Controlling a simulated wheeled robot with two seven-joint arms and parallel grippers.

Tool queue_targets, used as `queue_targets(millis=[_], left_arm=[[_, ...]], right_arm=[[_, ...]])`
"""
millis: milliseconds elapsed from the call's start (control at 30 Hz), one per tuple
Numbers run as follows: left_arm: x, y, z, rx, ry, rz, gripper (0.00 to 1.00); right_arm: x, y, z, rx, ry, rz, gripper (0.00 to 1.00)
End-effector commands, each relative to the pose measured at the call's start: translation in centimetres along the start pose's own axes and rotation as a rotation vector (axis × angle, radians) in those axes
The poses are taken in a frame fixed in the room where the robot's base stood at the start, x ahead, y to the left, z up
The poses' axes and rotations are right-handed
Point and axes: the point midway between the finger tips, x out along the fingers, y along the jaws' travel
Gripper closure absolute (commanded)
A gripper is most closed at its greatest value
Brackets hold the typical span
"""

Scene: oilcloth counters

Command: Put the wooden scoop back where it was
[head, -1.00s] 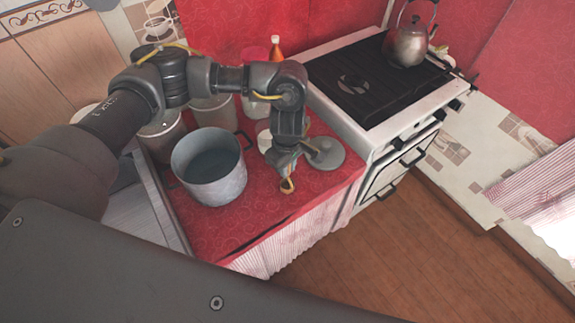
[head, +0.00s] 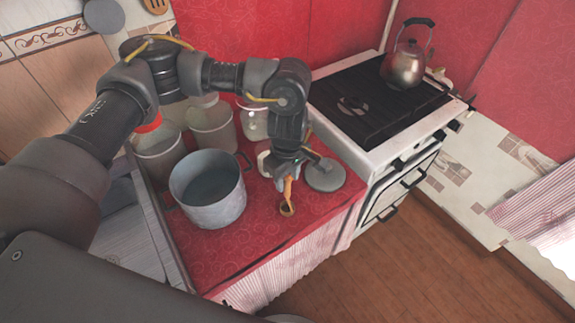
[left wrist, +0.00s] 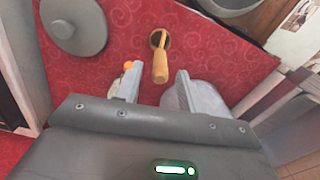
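The wooden scoop (head: 287,208) is near the front edge of the red counter, its handle pointing up toward my left gripper (head: 286,178). In the left wrist view, the scoop (left wrist: 160,62) has its light handle between the two fingers of the left gripper (left wrist: 156,80), with a visible gap on both sides. The left gripper is open around the handle's end. The scoop's dark bowl appears to rest on the red cloth. My right gripper is not in view.
A grey pot (head: 207,190) stands left of the scoop. A round grey lid (head: 325,174) lies to its right. Glass jars (head: 212,127) stand behind the pot. The stove (head: 365,105) with a kettle (head: 404,66) is at the right. Bare cloth (head: 235,242) lies in front of the pot.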

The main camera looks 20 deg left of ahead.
Motion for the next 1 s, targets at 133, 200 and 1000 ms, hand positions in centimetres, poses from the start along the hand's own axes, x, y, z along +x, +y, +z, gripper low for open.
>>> queue_targets(millis=[133, 200, 1000], left_arm=[[-2.9, 0.1, -0.1, 0.001, 0.002, 0.004, 0.61], [-4.1, 0.1, -0.1, 0.001, 0.003, 0.004, 0.61], [-6.7, 0.0, 0.0, -0.001, -0.001, -0.001, 0.61]], right_arm=[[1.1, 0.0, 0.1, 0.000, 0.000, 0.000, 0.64], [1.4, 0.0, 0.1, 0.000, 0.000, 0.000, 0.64], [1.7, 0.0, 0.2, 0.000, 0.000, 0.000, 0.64]])
